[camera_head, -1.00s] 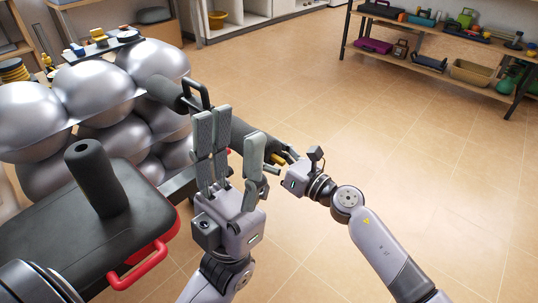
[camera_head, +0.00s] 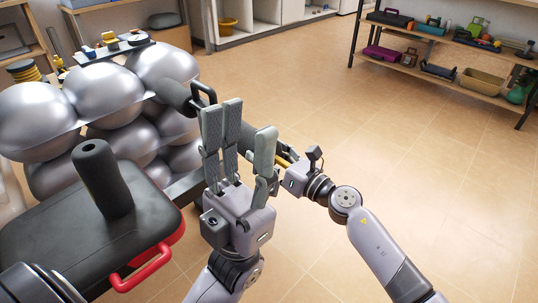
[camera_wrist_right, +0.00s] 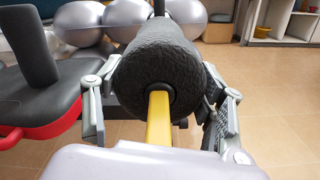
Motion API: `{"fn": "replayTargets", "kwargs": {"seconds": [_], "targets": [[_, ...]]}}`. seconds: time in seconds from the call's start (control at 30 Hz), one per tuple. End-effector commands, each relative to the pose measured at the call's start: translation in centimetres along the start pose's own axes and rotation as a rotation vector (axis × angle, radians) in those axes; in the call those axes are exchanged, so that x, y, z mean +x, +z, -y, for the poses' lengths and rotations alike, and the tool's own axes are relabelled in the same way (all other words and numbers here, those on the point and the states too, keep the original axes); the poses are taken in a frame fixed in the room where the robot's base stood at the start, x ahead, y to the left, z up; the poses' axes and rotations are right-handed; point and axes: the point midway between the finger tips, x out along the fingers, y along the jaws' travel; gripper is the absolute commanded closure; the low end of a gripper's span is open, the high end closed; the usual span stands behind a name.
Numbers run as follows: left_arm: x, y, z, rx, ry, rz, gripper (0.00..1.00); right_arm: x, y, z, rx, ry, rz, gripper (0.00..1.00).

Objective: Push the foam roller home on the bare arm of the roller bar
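The dark foam roller (camera_wrist_right: 158,75) lies on the yellow bare arm (camera_wrist_right: 158,120) of the roller bar in the right wrist view. The arm enters the roller's near end and protrudes toward my right palm. The fingers of my right gripper (camera_wrist_right: 160,108) stand on both sides of the roller; whether they press on it I cannot tell. In the head view my right gripper (camera_head: 288,168) is at the yellow arm's end. My left gripper (camera_head: 244,135) is open, fingers upward and empty, in front of the roller bar and hiding part of the roller (camera_head: 247,140).
Another dark roller (camera_head: 174,95) is at the bar's far side. A black padded bench with an upright dark roller (camera_head: 102,178) and red handle (camera_head: 145,270) stands left. Silver balls (camera_head: 105,95) are stacked behind. A shelf (camera_head: 450,65) is at the back right; the floor between is clear.

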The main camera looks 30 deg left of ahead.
Motion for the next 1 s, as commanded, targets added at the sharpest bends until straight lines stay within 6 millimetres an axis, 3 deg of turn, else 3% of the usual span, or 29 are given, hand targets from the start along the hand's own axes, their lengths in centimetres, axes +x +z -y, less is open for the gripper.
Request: {"fn": "replayTargets", "kwargs": {"seconds": [0.3,0.67,0.83,1.0], "targets": [[0.3,-0.1,0.0,0.001,0.002,-0.010,0.60,0.0,0.1,-0.1,-0.001,0.001,0.002,0.13],[-0.1,0.0,0.0,0.001,0.000,0.004,0.60,-0.2,0.1,0.0,-0.001,0.001,0.001,0.13],[0.0,0.0,0.0,0.000,0.000,0.001,0.60,-1.9,0.0,0.1,-0.003,-0.001,0.000,0.13],[0.0,0.0,0.0,0.000,0.001,0.000,0.60,-5.3,-0.1,0.0,-0.002,-0.001,-0.001,0.13]]}}
